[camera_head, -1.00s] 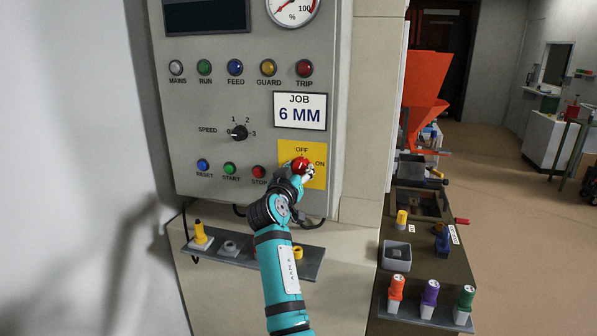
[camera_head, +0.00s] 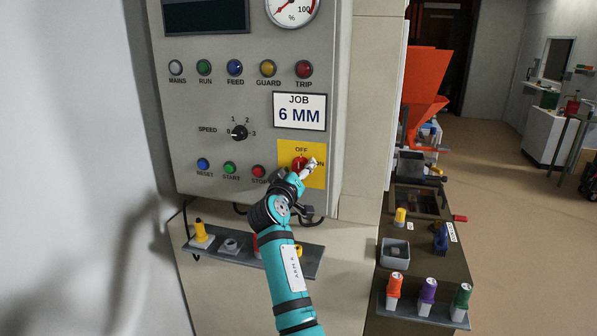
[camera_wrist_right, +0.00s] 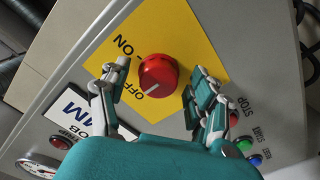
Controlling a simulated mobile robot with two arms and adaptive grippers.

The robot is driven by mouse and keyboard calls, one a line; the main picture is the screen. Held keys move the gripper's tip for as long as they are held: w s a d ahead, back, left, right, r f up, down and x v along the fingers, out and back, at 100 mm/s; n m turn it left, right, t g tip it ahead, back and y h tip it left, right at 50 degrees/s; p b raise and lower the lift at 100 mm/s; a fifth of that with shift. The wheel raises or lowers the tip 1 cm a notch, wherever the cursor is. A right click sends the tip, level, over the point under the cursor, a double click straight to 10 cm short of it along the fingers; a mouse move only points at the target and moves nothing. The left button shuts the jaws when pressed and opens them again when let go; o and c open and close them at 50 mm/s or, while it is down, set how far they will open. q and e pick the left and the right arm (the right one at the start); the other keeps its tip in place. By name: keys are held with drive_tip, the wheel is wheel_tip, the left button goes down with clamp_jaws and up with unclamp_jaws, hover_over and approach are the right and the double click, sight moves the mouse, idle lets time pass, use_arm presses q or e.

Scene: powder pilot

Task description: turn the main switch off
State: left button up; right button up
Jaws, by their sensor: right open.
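The main switch is a red round knob (camera_head: 298,163) on a yellow plate (camera_head: 287,151) marked OFF at the top and ON at the right. It also shows in the right wrist view (camera_wrist_right: 158,72), where the white line on its face points toward the OFF label. My right gripper (camera_head: 309,167) is at the knob and partly covers it and the ON label in the head view. In the right wrist view the right gripper (camera_wrist_right: 150,80) is open, with its fingers on either side of the knob and gaps visible. My left gripper is not in view.
A grey panel (camera_head: 190,110) carries the switch, with the STOP button (camera_head: 258,171) close to its left and a speed dial (camera_head: 239,132) above left. A shelf (camera_head: 215,246) with several fittings is below. A bench with coloured bottles and an orange hopper (camera_head: 424,85) stand right.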

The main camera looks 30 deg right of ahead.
drive_tip(key=v, duration=0.7)
drive_tip(key=shift+s+a, duration=0.2)
drive_tip(key=shift+f, duration=0.1)
